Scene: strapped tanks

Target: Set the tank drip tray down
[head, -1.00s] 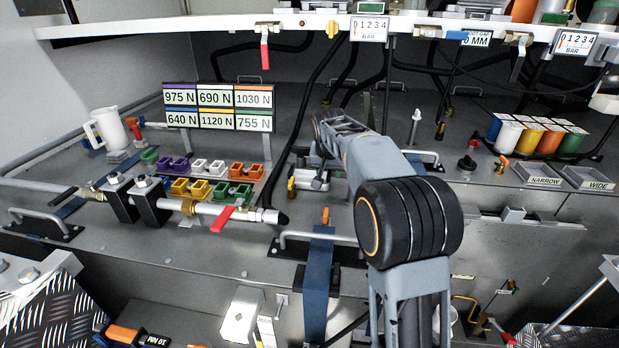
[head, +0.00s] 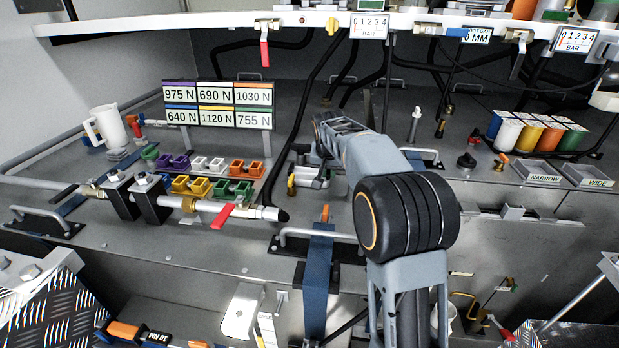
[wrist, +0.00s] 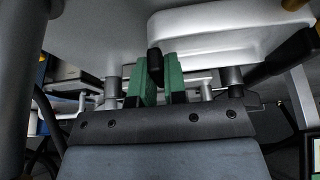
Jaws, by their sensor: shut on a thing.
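In the wrist view, my gripper (wrist: 157,82) has its two green fingers close together with a dark upright grip between them. That grip joins a smooth white body (wrist: 235,32), which I take for the drip tray, filling the upper part of the view; its far side and underside are cut off. In the head view my arm hides the fingers. A small pale piece (head: 307,177) shows just left of my arm above the grey deck; I cannot tell for sure whether it is the tray or whether it touches the deck.
A metal handle (head: 312,235) and a blue strap (head: 319,270) lie in front. A valve pipe with a red lever (head: 222,217) and coloured blocks (head: 190,186) are to the left. Colored cups (head: 530,137) and label trays (head: 538,172) stand right. A white shelf (head: 225,24) runs above.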

